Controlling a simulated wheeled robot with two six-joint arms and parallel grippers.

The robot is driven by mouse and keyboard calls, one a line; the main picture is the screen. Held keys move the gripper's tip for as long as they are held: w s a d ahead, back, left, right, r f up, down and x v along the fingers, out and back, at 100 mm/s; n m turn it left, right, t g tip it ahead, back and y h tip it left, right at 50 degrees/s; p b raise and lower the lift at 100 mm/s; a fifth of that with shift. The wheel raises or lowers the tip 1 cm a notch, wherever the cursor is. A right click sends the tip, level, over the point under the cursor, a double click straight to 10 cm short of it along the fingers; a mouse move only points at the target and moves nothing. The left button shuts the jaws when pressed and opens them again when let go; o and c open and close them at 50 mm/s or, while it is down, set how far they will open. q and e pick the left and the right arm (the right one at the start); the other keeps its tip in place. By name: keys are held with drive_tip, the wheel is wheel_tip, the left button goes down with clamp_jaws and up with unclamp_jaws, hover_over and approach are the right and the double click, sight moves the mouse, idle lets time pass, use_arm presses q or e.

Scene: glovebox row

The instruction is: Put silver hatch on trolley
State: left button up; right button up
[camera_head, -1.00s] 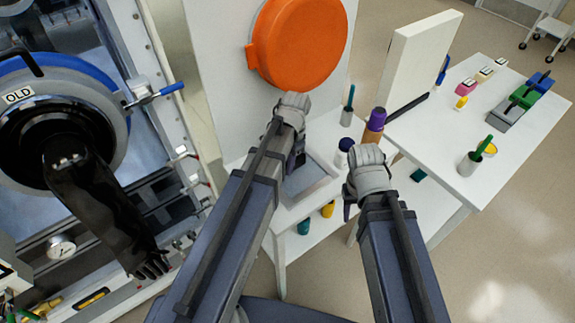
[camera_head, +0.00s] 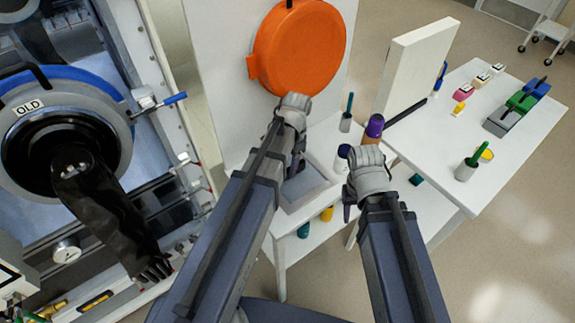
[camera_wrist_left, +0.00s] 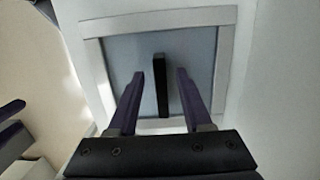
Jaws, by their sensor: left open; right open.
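The silver hatch appears to be the flat grey panel (camera_head: 306,186) in a pale square frame, low beside the white upright board. In the left wrist view the panel (camera_wrist_left: 198,48) carries a black bar handle (camera_wrist_left: 161,85). My left gripper (camera_head: 297,162) is open above the panel. In the left wrist view its two fingers (camera_wrist_left: 158,75) stand apart, one on each side of the handle; contact cannot be told. My right gripper (camera_head: 350,203) is open and appears empty, to the right of the panel. A white wheeled trolley (camera_head: 548,28) stands at the far top right.
An orange round cover (camera_head: 300,47) is on the white board. A glovebox port labelled OLD (camera_head: 27,107) with a black glove (camera_head: 105,215) is at left. A white table (camera_head: 535,137) at right bears grey, green and blue handled blocks and cups. Floor at lower right is clear.

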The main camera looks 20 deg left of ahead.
use_arm(q)
wheel_tip(320, 180, up, 10)
drive_tip(key=p, duration=0.9)
drive_tip(key=s+d+n+t, duration=0.1)
drive_tip(key=s+d+n, duration=0.2)
drive_tip(key=s+d, duration=0.7)
drive_tip(key=shift+s+f+n, duration=0.25)
drive_tip(key=shift+s+n, duration=0.15)
drive_tip(key=shift+s, duration=0.35)
